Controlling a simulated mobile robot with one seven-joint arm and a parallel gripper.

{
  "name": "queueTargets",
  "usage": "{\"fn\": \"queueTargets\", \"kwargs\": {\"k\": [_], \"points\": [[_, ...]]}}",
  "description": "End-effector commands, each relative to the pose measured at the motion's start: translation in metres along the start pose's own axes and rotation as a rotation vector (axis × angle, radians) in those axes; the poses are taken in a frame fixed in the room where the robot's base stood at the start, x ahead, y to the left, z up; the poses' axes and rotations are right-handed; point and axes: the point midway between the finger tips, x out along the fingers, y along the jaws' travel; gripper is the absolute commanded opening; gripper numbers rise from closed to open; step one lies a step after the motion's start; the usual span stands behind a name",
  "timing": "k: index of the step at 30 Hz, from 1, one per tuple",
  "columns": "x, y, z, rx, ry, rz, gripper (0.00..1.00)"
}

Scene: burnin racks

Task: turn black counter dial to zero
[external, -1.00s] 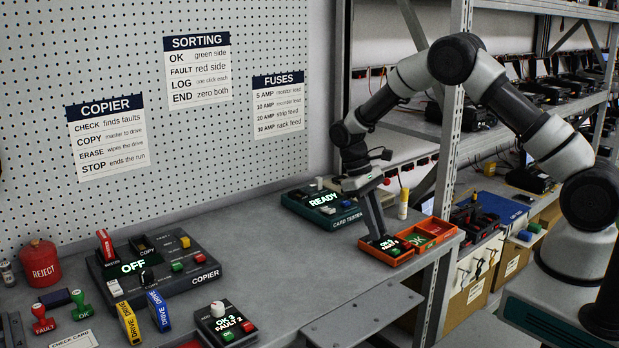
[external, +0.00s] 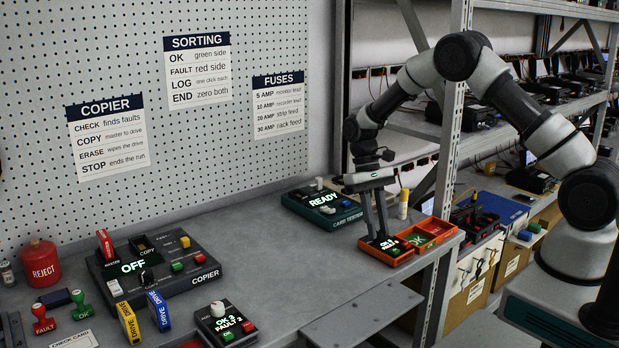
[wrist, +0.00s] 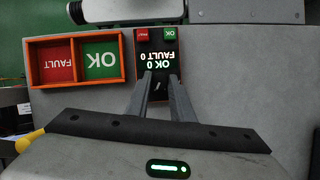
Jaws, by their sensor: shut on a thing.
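The black counter (external: 389,244) stands beside the orange tray, with a lit display and a red and a green button. In the wrist view the counter (wrist: 158,50) appears upside down and its display reads OK 0 and FAULT 0. My gripper (external: 380,237) points down over the counter. In the wrist view my gripper (wrist: 158,84) has its fingertips close together at the counter's dial end, shut on the dial.
The orange tray (external: 408,259) has green OK and red FAULT sections. A second counter (external: 225,324), with a white knob, reads OK 3, FAULT 2. The copier (external: 160,265) shows OFF and the card tester (external: 321,206) shows READY. The middle of the bench is clear.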

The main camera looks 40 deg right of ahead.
Motion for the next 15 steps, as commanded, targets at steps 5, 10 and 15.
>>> {"fn": "queueTargets", "kwargs": {"k": [5,10,15], "points": [[0.0001,0.0,-0.0003,0.0,0.001,0.0,0.0],[0.0002,0.0,-0.0003,-0.001,0.001,0.0,0.35],[0.0002,0.0,-0.0001,-0.001,0.0,0.0,0.39]]}}
